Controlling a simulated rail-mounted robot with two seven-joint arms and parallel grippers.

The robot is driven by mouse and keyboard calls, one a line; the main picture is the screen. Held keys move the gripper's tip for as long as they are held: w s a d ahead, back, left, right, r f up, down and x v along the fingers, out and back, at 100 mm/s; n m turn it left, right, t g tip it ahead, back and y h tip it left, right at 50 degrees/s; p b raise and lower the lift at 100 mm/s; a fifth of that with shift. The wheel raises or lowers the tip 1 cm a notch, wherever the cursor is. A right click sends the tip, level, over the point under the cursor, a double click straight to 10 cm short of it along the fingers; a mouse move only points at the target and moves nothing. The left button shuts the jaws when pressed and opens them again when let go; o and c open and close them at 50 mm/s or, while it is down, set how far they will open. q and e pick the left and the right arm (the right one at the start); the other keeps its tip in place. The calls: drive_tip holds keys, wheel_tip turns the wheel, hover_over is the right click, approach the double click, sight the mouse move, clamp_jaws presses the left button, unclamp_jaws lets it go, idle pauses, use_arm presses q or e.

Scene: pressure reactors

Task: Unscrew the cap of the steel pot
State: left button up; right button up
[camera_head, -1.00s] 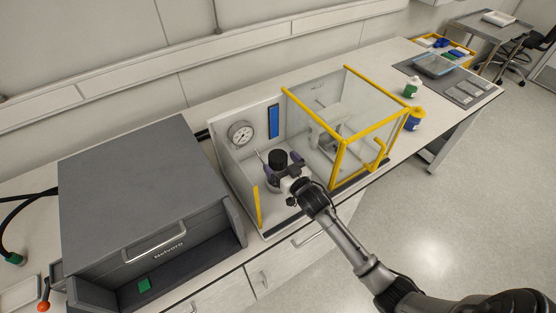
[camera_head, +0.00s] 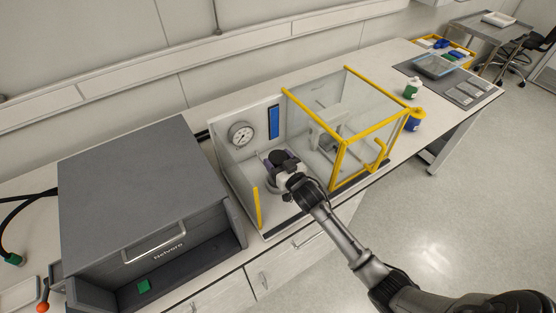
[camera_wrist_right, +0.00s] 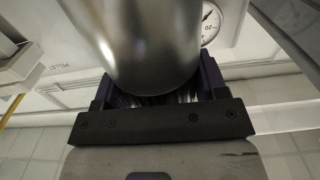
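The steel pot (camera_head: 272,186) stands inside the open left bay of the enclosure, largely covered by my right gripper. Its black cap (camera_head: 279,156) shows just beyond the gripper in the head view. My right gripper (camera_head: 284,166) is at the pot, just below the cap. In the right wrist view a shiny steel cylinder (camera_wrist_right: 145,45) fills the upper middle, with the dark fingers of the gripper (camera_wrist_right: 157,90) on either side of it. Whether the fingers press on it I cannot tell. My left gripper is in neither view.
A pressure gauge (camera_head: 241,135) is on the enclosure's back wall, close behind the pot. A yellow-framed clear guard (camera_head: 343,150) stands directly right of the arm. A large grey instrument (camera_head: 135,190) is at the left.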

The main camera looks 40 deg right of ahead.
clamp_jaws()
drive_tip(key=shift+c, duration=0.3)
unclamp_jaws()
drive_tip(key=c, duration=0.6)
drive_tip(key=o, duration=1.3)
drive_tip(key=shift+s+a, duration=0.1)
drive_tip(key=shift+s, duration=0.5)
drive_tip(key=shift+s+a+p, duration=0.15)
drive_tip(key=shift+s+a, duration=0.1)
drive_tip(key=shift+s, duration=1.85)
drive_tip(key=shift+s+a+p, duration=0.1)
drive_tip(key=shift+s+a, duration=0.15)
drive_tip(key=shift+s, duration=1.8)
drive_tip(key=shift+s+a+p, duration=0.15)
drive_tip(key=shift+s+a, duration=0.1)
drive_tip(key=shift+s, duration=1.85)
